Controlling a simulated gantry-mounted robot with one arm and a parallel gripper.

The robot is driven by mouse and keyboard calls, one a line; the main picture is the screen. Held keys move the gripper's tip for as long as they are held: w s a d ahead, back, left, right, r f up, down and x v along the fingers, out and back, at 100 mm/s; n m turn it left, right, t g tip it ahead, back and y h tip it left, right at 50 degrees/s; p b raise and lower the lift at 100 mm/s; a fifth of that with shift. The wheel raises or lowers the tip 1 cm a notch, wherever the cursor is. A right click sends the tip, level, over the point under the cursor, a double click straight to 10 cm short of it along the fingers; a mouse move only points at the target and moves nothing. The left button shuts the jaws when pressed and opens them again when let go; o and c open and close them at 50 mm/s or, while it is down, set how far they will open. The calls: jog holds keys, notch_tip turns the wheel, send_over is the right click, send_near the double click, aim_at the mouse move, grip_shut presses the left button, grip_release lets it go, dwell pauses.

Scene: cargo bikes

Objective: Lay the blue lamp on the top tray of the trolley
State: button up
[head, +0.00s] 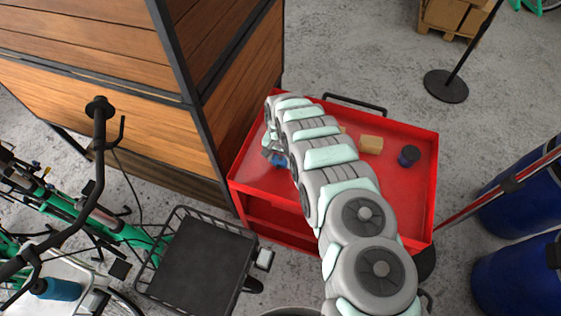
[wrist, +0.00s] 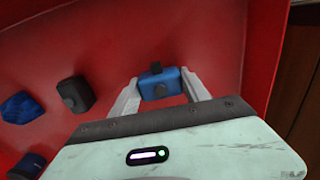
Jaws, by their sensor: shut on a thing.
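The blue lamp (wrist: 152,90) is a small blue block with a dark knob on its front and a dark stub on top. It sits between the two pale fingers of my gripper (wrist: 160,84), which are shut on it. In the head view the lamp (head: 280,160) is a small blue patch under my gripper (head: 273,152), partly hidden by my arm. It is over the left part of the red trolley's top tray (head: 400,195), whose red surface also fills the wrist view (wrist: 215,40). I cannot tell whether the lamp touches the tray.
A dark block (wrist: 76,94) and a blue faceted object (wrist: 20,107) lie on the tray. In the head view a tan block (head: 371,145) and a dark blue, black-capped item (head: 408,157) are on its right. A wooden cabinet (head: 240,90) stands close at the left.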

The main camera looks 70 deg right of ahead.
aim_at(281, 158)
jog(key=shift+f, duration=0.85)
jog(key=shift+f, duration=0.2)
jog(key=o, duration=1.4)
jog(key=shift+r, duration=0.15)
jog(key=shift+d+r, duration=0.1)
jog(key=shift+r, duration=1.7)
notch_tip(281, 158, up, 8)
jog(key=shift+f+b, duration=0.15)
jog(key=shift+b, duration=0.5)
jog(key=shift+r, duration=0.4)
